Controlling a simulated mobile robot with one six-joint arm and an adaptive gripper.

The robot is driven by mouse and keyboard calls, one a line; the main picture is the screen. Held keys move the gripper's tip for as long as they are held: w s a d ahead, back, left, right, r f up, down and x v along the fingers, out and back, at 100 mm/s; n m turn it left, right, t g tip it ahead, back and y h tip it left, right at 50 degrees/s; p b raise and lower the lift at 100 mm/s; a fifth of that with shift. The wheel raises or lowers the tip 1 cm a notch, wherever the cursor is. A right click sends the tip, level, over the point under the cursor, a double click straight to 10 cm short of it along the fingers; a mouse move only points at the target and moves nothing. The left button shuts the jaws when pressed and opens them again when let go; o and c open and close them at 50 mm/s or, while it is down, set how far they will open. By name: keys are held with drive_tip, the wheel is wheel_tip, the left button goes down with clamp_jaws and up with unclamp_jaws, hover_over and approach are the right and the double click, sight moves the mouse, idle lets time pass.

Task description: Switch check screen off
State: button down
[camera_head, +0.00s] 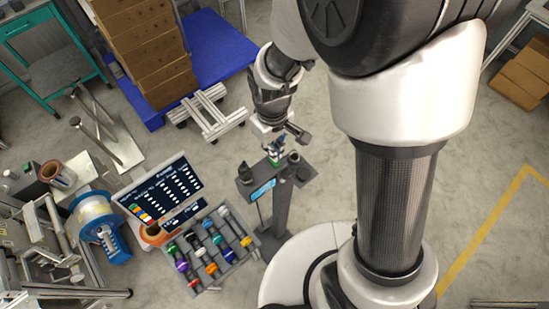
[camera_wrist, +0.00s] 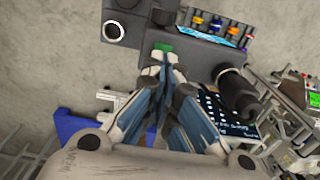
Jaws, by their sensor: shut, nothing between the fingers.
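A grey pedestal panel (camera_head: 283,178) stands below my arm, with a small lit light-blue display (camera_head: 262,190) on its front edge. The display also shows in the wrist view (camera_wrist: 207,34). A larger dark screen (camera_head: 160,193) with white text is lit, left of the panel. Which is the check screen is unclear.
A grey tray (camera_head: 243,256) of coloured reels or spools lies below the large screen. A blue-and-cream reel (camera_head: 97,216) stands farther left. Stacked brown boxes (camera_head: 150,50) rest on a blue platform (camera_head: 220,45) at the back. Floor right of my arm is mostly clear.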

drive_tip(key=shift+f+b, duration=1.05)
drive_tip(key=shift+f, duration=0.25)
idle(0.9)
drive_tip(key=shift+r+p, duration=2.7)
drive_tip(key=shift+r, duration=0.9)
drive_tip(key=shift+f, duration=0.1)
drive_tip(key=s+d+r+m+t+b, duration=0.2)
drive_tip(key=s+d+m+t+b, duration=0.2)
drive_tip(key=s+d+b, duration=0.7)
drive_tip(key=s+m+b, duration=0.2)
drive_tip(key=b, duration=0.5)
drive_tip(key=shift+s+r+m+t, duration=0.25)
drive_tip(key=shift+s+m+t, duration=0.05)
drive_tip(key=shift+m, duration=0.1)
